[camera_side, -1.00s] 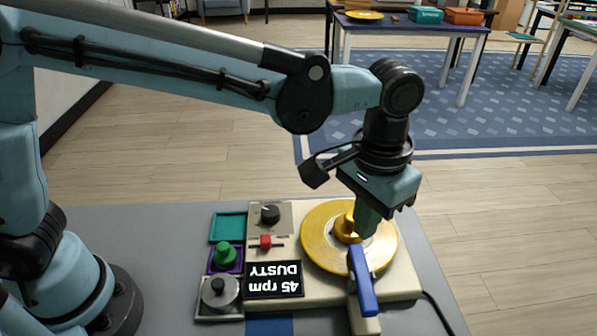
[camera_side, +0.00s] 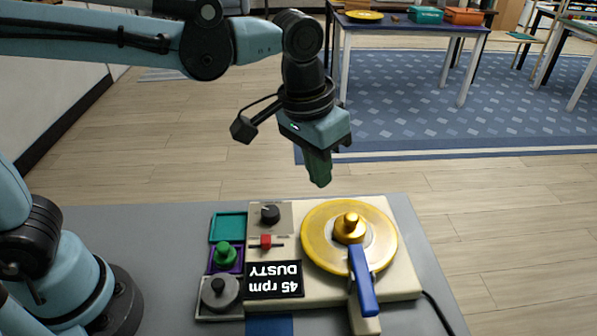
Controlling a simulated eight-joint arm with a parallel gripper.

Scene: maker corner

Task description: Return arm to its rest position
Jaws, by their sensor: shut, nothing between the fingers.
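My gripper (camera_side: 319,178) is shut and empty. It hangs in the air above and behind the record player (camera_side: 404,283), with its green fingers pointing down, clear of everything. The player carries a yellow disc (camera_side: 318,245) with a gold knob-like piece (camera_side: 350,228) at its centre. A blue arm piece (camera_side: 362,280) lies at the disc's front edge. A sign (camera_side: 275,280) reading "45 rpm DUSTY" appears upside down on the player's left part.
Left of the player are a teal tray (camera_side: 227,228), which looks empty, a purple tray with a green knobbed piece (camera_side: 224,255), and a tray with a grey knobbed piece (camera_side: 219,292). A black dial (camera_side: 270,214) and red slider (camera_side: 265,241) sit on the player. The space around my gripper is free.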

